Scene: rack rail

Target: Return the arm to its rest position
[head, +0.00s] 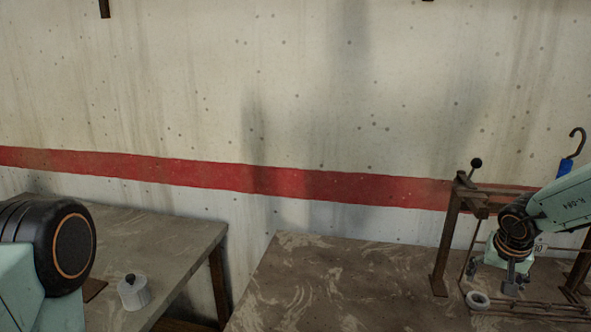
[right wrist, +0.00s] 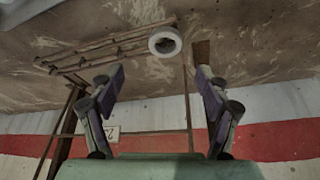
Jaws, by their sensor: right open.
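My right gripper (head: 508,278) is at the right of the head view, pointing down in front of the rusty rack frame (head: 447,240). In the right wrist view its two fingers (right wrist: 160,78) are spread apart with nothing between them. A pale ring (head: 478,299) lies on the table just left of and below the gripper; it also shows beyond the fingertips in the right wrist view (right wrist: 165,41), apart from them. A hook with a blue handle (head: 566,166) is at the rack's top right, partly hidden by my right arm. My left gripper is out of view; only part of my left arm shows.
Thin rods (head: 525,307) lie low at the rack. A ball-topped lever (head: 476,164) stands on its top left. A lidded pot (head: 133,291) stands on the left table (head: 185,238). The right table (head: 330,280) is clear left of the rack. A concrete wall (head: 300,80) closes the back.

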